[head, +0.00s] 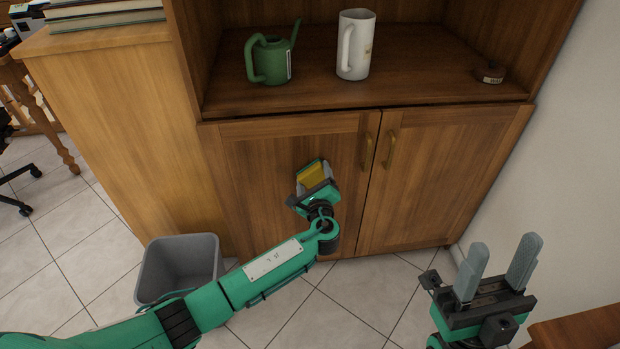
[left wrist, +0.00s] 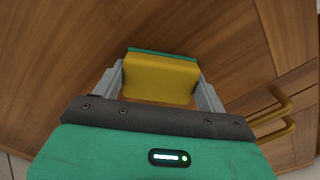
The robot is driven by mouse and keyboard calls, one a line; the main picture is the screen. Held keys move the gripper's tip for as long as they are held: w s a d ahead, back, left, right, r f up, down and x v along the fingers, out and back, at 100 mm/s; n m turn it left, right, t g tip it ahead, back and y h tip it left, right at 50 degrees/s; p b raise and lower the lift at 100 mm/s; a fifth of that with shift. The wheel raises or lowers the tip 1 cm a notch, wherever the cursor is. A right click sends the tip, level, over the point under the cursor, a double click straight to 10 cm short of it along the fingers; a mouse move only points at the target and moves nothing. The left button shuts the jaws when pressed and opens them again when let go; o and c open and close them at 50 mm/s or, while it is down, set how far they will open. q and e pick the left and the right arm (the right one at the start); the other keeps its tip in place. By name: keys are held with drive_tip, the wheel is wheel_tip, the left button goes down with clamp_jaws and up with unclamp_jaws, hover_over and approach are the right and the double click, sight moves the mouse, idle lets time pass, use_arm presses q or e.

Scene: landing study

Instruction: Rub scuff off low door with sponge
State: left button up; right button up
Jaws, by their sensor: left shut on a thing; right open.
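The low door (head: 290,205) is the left wooden door of the cabinet, and it is closed. My left gripper (head: 314,177) is shut on a yellow sponge with a green layer (head: 312,174), in front of this door. In the left wrist view the sponge (left wrist: 160,78) sits between the two grey fingers, its green side facing the door (left wrist: 70,60). I cannot tell whether the sponge touches the wood. No scuff is visible; the sponge and arm may cover it. My right gripper (head: 497,268) is open and empty at the lower right, apart from the doors.
Brass handles (head: 391,149) stick out from the doors. A green watering can (head: 270,58), a white pitcher (head: 356,45) and a small brown object (head: 490,73) stand on the shelf above. A grey bin (head: 178,264) stands on the floor at left. A wooden edge (head: 580,328) is near my right gripper.

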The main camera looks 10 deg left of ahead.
use_arm(q)
drive_tip(key=shift+s+a+r+p, duration=0.15)
drive_tip(key=shift+a+p, duration=0.2)
drive_tip(key=shift+a, duration=0.3)
drive_tip(key=shift+s+a+f+p, duration=0.15)
drive_tip(key=shift+a+p, duration=0.15)
drive_tip(key=shift+a, duration=0.35)
drive_tip(key=shift+s+a+p, duration=0.25)
drive_tip(key=shift+a+p, duration=0.05)
drive_tip(key=shift+a, duration=0.35)
drive_tip(key=shift+s+a+p, duration=0.2)
drive_tip(key=shift+a+p, duration=0.05)
drive_tip(key=shift+a, duration=0.45)
drive_tip(key=shift+s+a+p, duration=0.25)
drive_tip(key=shift+a+p, duration=0.05)
drive_tip(key=shift+a, duration=0.35)
drive_tip(key=shift+s+a+p, duration=0.2)
drive_tip(key=shift+a+p, duration=0.05)
drive_tip(key=shift+a, duration=0.7)
drive_tip(key=shift+s+a+p, duration=0.2)
drive_tip(key=shift+a, duration=0.75)
drive_tip(key=p, duration=0.2)
approach(274, 173)
drive_tip(key=shift+w+a, duration=0.15)
drive_tip(key=shift+w, duration=0.2)
drive_tip(key=p+v, duration=0.1)
drive_tip(key=v, duration=0.2)
